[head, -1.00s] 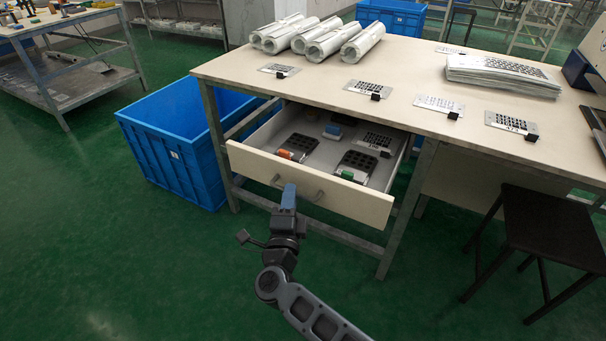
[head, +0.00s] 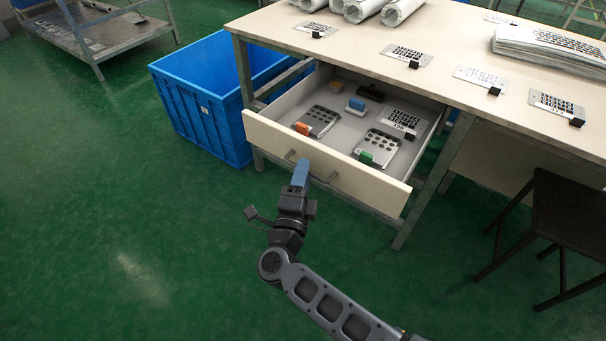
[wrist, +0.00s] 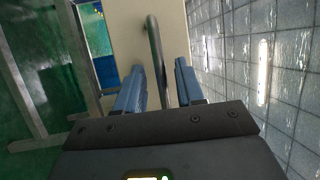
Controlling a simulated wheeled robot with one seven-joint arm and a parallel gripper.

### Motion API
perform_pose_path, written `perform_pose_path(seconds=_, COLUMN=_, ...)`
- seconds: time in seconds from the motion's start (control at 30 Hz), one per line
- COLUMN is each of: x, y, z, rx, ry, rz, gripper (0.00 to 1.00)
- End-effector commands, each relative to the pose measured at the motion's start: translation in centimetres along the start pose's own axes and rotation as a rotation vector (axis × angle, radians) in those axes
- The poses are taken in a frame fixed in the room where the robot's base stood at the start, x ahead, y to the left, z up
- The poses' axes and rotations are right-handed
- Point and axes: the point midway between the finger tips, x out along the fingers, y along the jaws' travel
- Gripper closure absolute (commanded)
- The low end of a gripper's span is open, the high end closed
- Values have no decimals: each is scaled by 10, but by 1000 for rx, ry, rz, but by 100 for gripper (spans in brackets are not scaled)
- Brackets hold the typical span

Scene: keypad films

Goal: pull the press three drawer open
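A wide drawer with a cream front (head: 362,178) stands out from under the workbench, its inside showing. A bar handle (head: 331,178) is on the front; it also shows in the wrist view (wrist: 154,50). My gripper (head: 301,167) is at the handle, low in front of the drawer. In the wrist view, its two blue fingers (wrist: 158,88) stand either side of the bar, with gaps between them and it. The gripper is open around the handle and not closed on it. No label reading "press three" can be read on the drawer.
The drawer holds perforated plates with an orange block (head: 302,128) and a green block (head: 366,158), and a blue block (head: 357,104). A blue crate (head: 212,120) stands left of the bench (head: 350,50). A dark stool (head: 570,210) is at right. Green floor in front is clear.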

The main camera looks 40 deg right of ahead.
Motion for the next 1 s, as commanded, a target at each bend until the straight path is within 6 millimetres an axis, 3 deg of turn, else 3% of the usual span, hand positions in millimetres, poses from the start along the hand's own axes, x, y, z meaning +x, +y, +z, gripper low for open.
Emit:
perform_pose_path(seconds=0.27, x=-7, y=0, z=0, rx=0, ry=-2, rz=-1, gripper=63)
perform_pose_path(seconds=0.7, x=-70, y=0, z=0, rx=0, ry=-1, rz=0, gripper=63)
perform_pose_path(seconds=1.0, x=-78, y=0, z=0, rx=0, ry=1, rz=0, gripper=63)
